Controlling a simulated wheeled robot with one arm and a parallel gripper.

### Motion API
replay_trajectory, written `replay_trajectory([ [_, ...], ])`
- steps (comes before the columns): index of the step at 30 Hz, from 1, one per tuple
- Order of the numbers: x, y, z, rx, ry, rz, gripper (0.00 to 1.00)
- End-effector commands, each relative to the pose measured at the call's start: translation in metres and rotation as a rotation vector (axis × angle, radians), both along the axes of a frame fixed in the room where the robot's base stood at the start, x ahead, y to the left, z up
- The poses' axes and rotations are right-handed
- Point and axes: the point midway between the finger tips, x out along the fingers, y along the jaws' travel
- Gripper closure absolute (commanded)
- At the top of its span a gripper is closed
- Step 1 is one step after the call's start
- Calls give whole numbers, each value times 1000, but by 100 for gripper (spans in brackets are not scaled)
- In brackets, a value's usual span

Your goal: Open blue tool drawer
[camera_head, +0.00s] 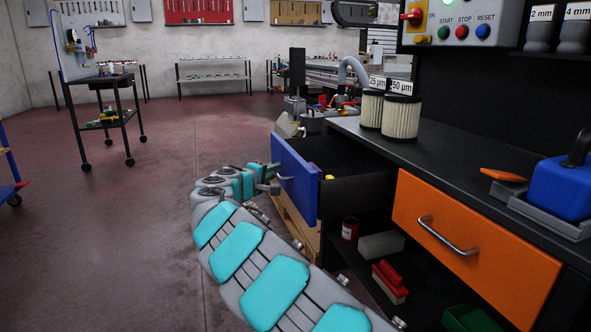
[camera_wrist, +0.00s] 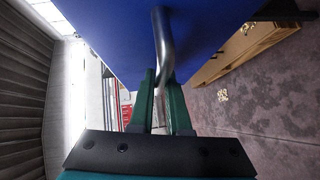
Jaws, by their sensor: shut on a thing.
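The blue drawer (camera_head: 297,180) stands pulled out from the black workbench, and its dark inside shows with a small yellow thing in it. Its metal handle (camera_wrist: 162,45) is on the blue front, which fills the top of the wrist view. My gripper (camera_head: 272,180) is at the handle, on the outer side of the drawer front. In the wrist view my gripper's green fingers (camera_wrist: 160,85) are shut around the handle bar. In the head view the fingers are small and partly hidden.
An orange drawer (camera_head: 475,246) with a metal handle is shut to the right. Two labelled filters (camera_head: 386,112) and a blue case (camera_head: 562,187) stand on the workbench top (camera_head: 445,150). An open shelf below holds a red can (camera_head: 350,229).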

Motion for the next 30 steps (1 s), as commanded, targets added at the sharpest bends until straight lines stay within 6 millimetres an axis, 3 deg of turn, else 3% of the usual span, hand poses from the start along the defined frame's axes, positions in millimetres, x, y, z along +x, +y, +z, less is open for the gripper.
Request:
replay_trajectory([
  [3, -5, 17, -3, 1, 5, 3, 100],
  [9, -10, 33, -3, 2, 4, 1, 100],
  [23, -11, 37, -3, 1, 4, 2, 100],
  [24, -11, 37, -2, 1, 3, 2, 83],
  [30, -11, 37, -1, 0, 2, 1, 60],
])
